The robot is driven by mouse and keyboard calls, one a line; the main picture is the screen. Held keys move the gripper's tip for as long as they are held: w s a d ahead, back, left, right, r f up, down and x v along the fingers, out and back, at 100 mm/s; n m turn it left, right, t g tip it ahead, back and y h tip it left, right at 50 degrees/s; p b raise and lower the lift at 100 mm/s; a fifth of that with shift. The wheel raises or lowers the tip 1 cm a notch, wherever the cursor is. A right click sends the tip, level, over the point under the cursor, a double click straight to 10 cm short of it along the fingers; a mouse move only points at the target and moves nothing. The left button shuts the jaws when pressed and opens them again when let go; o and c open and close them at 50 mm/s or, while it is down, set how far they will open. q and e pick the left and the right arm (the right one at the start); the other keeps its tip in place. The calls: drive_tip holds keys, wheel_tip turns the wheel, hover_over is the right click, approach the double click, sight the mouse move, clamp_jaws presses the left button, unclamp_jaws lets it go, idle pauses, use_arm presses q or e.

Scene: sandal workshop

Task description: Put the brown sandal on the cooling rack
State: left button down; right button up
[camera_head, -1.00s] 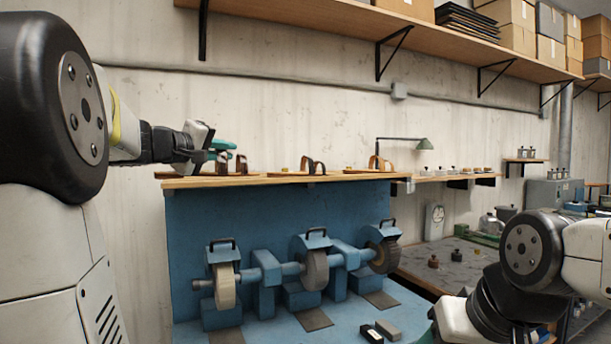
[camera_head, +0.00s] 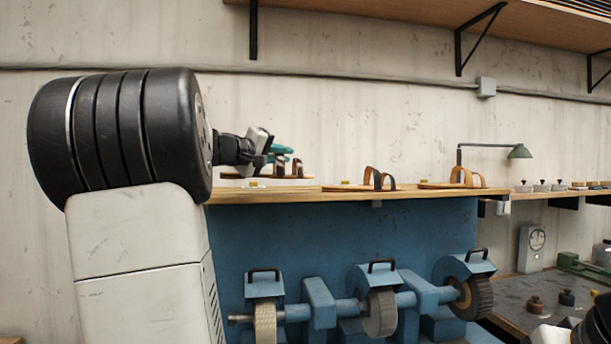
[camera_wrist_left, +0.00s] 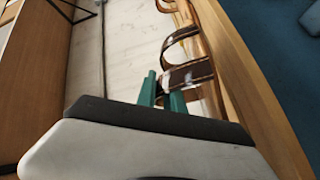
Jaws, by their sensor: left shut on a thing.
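My left gripper (camera_head: 282,156), with teal fingers, is shut on a brown sandal (camera_head: 297,169) with dark brown straps at the left end of a wooden shelf (camera_head: 330,197). The sandal's sole appears slightly above the shelf top. In the left wrist view the teal fingers (camera_wrist_left: 162,92) meet the sandal's dark strap (camera_wrist_left: 188,74). Two more sandals lie to the right: one with dark brown straps (camera_head: 374,180) and one with tan straps (camera_head: 463,178). I cannot pick out a cooling rack. My right gripper is out of view.
A blue bench grinder with several wheels (camera_head: 380,312) stands below the shelf, against a blue panel (camera_head: 330,240). A green lamp (camera_head: 519,152) stands at the shelf's right end. Small pots (camera_head: 541,186) sit beyond it. A high shelf (camera_head: 400,18) with brackets hangs above.

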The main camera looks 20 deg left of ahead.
use_arm(q)
drive_tip(key=w+a, duration=0.1)
drive_tip(key=a, duration=0.2)
drive_tip(key=w+a, duration=0.2)
drive_tip(key=a, duration=0.1)
drive_tip(key=w+a+f, duration=0.1)
drive_tip(key=a, duration=0.2)
drive_tip(key=shift+w, duration=0.15)
drive_tip(key=shift+f, duration=1.7)
drive_tip(key=shift+f, duration=0.1)
drive_tip(key=c, duration=1.4)
unclamp_jaws()
drive_tip(key=shift+c, duration=0.2)
drive_tip(key=v, duration=1.2)
drive_tip(key=shift+d, duration=0.1)
